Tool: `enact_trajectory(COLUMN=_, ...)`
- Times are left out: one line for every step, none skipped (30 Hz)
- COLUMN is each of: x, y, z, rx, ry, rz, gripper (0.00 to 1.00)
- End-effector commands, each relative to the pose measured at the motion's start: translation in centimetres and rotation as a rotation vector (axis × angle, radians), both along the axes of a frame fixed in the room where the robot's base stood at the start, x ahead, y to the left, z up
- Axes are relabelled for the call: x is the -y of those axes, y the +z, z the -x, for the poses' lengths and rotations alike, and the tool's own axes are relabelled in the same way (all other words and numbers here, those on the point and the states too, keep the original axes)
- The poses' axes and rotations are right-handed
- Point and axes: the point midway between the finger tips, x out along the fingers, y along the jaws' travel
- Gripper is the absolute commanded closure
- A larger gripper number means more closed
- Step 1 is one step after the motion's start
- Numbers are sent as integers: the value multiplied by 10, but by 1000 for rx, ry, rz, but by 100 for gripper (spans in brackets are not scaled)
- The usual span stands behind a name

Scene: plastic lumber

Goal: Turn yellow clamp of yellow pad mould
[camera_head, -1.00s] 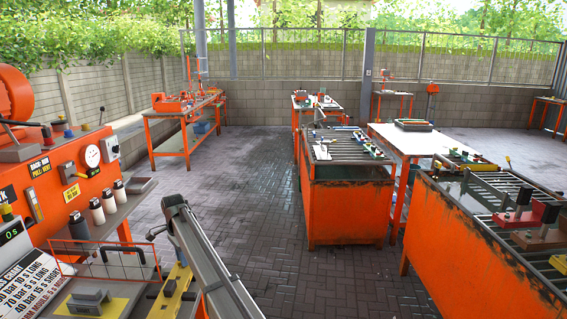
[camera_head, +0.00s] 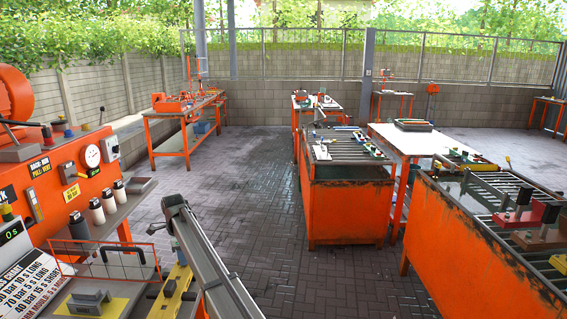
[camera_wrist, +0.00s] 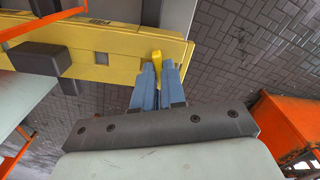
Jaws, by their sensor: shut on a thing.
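The yellow pad mould (camera_wrist: 120,45) is a long yellow bar with dark lettering and lies across the upper part of the wrist view. Its yellow clamp (camera_wrist: 157,58) is a small upright lever at the mould's near edge. My gripper (camera_wrist: 156,72) has blue-grey fingers and is shut on the clamp, with one finger on each side of it. In the head view, part of a yellow mould (camera_head: 180,276) shows beside my arm. My arm covers much of that area, and the clamp cannot be made out there.
An orange machine (camera_head: 55,190) with gauges and knobs stands at the left. A red wire guard (camera_head: 100,262) is close to my arm. Another yellow plate with a grey block (camera_head: 92,300) lies at the lower left. Orange tanks (camera_head: 345,212) stand to the right, with clear paving between.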

Motion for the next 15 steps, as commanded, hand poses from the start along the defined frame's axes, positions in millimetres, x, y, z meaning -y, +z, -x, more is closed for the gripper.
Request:
enact_trajectory(x=0, y=0, z=0, rx=0, ry=-13, rz=0, gripper=100)
enact_trajectory(x=0, y=0, z=0, rx=0, ry=-19, rz=0, gripper=100)
enact_trajectory(x=0, y=0, z=0, rx=0, ry=-22, rz=0, gripper=100)
enact_trajectory(x=0, y=0, z=0, rx=0, ry=-24, rz=0, gripper=100)
enact_trajectory(x=0, y=0, z=0, rx=0, ry=-23, rz=0, gripper=100)
enact_trajectory(x=0, y=0, z=0, rx=0, ry=-23, rz=0, gripper=100)
enact_trajectory(x=0, y=0, z=0, rx=0, ry=-23, rz=0, gripper=100)
enact_trajectory(x=0, y=0, z=0, rx=0, ry=-22, rz=0, gripper=100)
enact_trajectory(x=0, y=0, z=0, rx=0, ry=-22, rz=0, gripper=100)
enact_trajectory(x=0, y=0, z=0, rx=0, ry=-24, rz=0, gripper=100)
enact_trajectory(x=0, y=0, z=0, rx=0, ry=-31, rz=0, gripper=100)
enact_trajectory(x=0, y=0, z=0, rx=0, ry=-46, rz=0, gripper=100)
enact_trajectory(x=0, y=0, z=0, rx=0, ry=-64, rz=0, gripper=100)
enact_trajectory(x=0, y=0, z=0, rx=0, ry=-86, rz=0, gripper=100)
enact_trajectory(x=0, y=0, z=0, rx=0, ry=-123, rz=0, gripper=100)
